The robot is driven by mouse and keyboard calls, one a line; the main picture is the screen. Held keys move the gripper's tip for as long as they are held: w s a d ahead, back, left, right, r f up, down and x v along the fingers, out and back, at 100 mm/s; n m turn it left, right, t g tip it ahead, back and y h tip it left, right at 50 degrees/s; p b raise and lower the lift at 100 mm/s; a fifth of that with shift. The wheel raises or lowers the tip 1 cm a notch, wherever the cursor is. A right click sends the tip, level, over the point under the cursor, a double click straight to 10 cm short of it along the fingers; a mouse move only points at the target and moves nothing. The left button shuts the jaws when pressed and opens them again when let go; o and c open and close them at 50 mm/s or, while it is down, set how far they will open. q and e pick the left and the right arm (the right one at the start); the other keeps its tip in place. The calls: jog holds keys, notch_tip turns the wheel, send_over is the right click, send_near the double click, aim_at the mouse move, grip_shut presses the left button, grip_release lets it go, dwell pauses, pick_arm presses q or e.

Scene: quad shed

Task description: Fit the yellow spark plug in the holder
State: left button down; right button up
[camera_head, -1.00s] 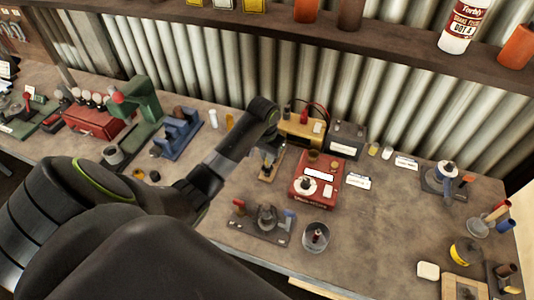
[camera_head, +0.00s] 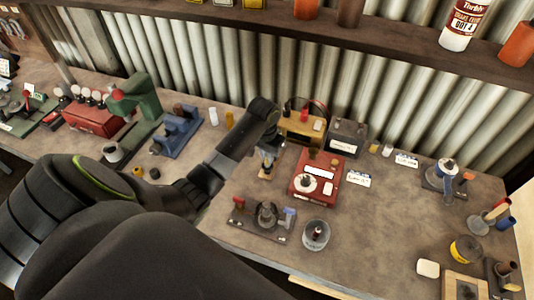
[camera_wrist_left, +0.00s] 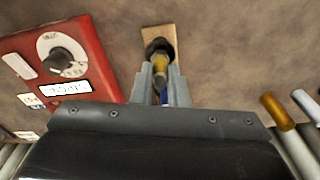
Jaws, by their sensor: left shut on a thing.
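My left gripper (camera_wrist_left: 166,85) is shut on the yellow spark plug (camera_wrist_left: 160,64), which shows between its fingers in the left wrist view with a blue part below. The plug's far end meets or overlaps a dark round holder (camera_wrist_left: 157,45) on a small wooden board (camera_wrist_left: 158,32). I cannot tell whether the plug is inside the holder or just above it. In the head view the left gripper (camera_head: 268,160) is over the same wooden board (camera_head: 265,176), left of the red meter box. The plug is too small to make out there. My right gripper is not in view.
The red meter box (camera_head: 312,187) stands close on the right of the gripper. A yellow box (camera_head: 297,127) and a black battery (camera_head: 346,138) stand behind. A metal bowl (camera_head: 316,235) and a small fixture (camera_head: 264,218) stand nearer. The bench right of the meter is mostly clear.

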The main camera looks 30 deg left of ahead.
pick_arm(q)
jog(key=shift+f, duration=0.55)
dwell(0.4)
jog(key=c, duration=0.9)
grip_release()
jog(key=shift+r, duration=0.1)
jog(key=shift+r, duration=3.4)
